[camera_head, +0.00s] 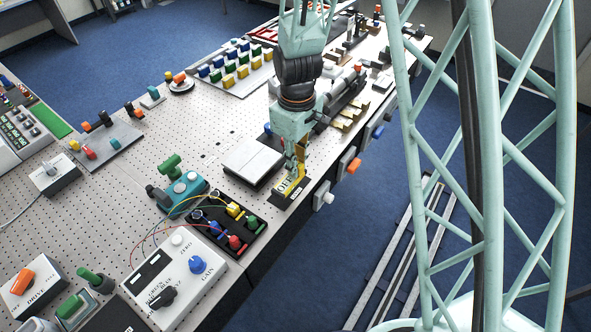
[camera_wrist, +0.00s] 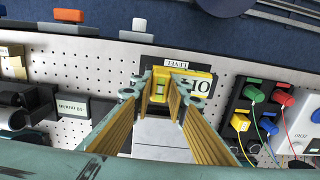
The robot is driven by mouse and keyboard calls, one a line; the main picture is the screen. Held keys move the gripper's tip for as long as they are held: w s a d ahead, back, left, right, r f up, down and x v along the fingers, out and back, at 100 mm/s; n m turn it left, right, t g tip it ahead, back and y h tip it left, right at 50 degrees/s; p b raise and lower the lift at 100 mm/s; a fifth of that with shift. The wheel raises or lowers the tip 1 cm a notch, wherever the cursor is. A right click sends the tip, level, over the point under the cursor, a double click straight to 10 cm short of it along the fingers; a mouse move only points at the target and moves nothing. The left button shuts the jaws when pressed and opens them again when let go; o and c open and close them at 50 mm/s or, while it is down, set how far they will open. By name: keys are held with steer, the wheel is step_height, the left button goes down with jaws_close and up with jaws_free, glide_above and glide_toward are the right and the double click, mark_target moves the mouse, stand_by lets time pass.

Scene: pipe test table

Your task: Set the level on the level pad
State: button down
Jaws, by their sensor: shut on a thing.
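The level is a yellow block with a white, black-lettered face (camera_head: 286,184); it also shows in the wrist view (camera_wrist: 203,86). My gripper (camera_head: 296,172) is shut on it, with the fingers on the yellow body in the wrist view (camera_wrist: 168,88). The level pad is a dark plate (camera_head: 277,201) near the table's front edge, with a white "LEVEL" label in the wrist view (camera_wrist: 176,63). The level is over the pad, at or very close to its surface. I cannot tell whether they touch; the fingers hide part of both.
A pale flat slab on a dark base (camera_head: 252,161) lies just left of my gripper. A dark board with coloured plugs and wires (camera_head: 226,222) is nearby, beside a white control box (camera_head: 181,276). Knobs (camera_head: 323,196) stick out from the table's front edge.

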steer(key=shift+w+a, duration=0.15)
steer(key=shift+w, duration=0.25)
steer(key=shift+f, duration=1.75)
steer(key=shift+f, duration=0.2)
steer(key=c, duration=2.5)
jaws_free()
steer(key=shift+c, duration=0.2)
steer(key=shift+r, duration=0.2)
steer(key=shift+r, duration=6)
